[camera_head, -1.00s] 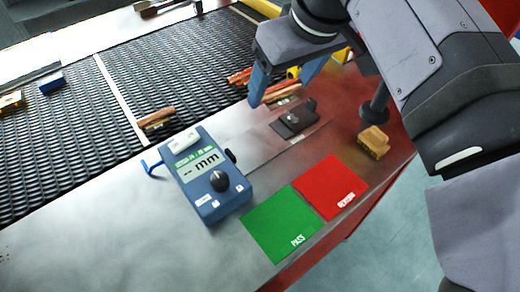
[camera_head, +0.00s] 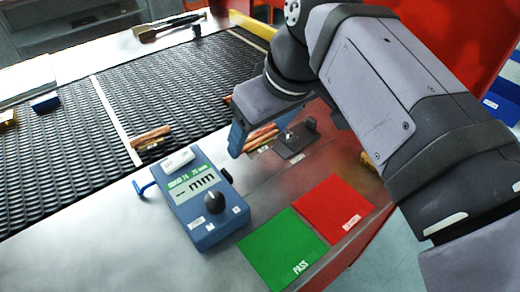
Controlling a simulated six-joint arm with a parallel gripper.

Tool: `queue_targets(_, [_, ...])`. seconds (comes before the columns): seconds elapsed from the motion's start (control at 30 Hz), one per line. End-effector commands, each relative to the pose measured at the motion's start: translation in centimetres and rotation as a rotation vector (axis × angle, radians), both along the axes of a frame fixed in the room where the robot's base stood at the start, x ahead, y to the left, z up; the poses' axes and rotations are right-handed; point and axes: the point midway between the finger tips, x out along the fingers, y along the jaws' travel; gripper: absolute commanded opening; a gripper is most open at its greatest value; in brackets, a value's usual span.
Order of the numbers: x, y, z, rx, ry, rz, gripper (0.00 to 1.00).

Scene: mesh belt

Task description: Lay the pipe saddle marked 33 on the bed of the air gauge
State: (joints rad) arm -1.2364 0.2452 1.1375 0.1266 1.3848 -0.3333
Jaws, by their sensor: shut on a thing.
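My gripper (camera_head: 256,133) is shut on a copper-coloured pipe saddle (camera_head: 262,137) with a pale label edge that is too small to read. One blue finger shows on the left of the saddle; the other is mostly hidden by the arm. The saddle is just left of the air gauge's bed (camera_head: 296,143), a dark plate with an upright black stop at its right end. The bed looks empty, and I cannot tell how high the saddle is above the table. The blue air gauge box (camera_head: 205,196) stands to the left, its display showing dashes and "mm".
A green PASS pad (camera_head: 285,250) and a red pad (camera_head: 332,208) lie in front of the bed. Another copper-coloured saddle (camera_head: 150,137) lies on the mesh belt (camera_head: 60,150). A yellow-brown piece (camera_head: 368,161) is partly hidden behind my arm. A blue hook sticks out left of the gauge box.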

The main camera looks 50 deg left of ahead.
Motion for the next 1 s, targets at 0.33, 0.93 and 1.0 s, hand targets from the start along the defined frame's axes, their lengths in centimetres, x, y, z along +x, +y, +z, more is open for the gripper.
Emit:
queue_targets(0.33, [0.0,-0.1,-2.8,-0.001,0.000,0.000,0.42])
queue_targets(0.93, [0.0,0.0,-4.1,0.002,-0.001,0.000,0.42])
queue_targets(1.0, [0.0,0.0,-4.3,0.002,-0.001,0.000,0.42])
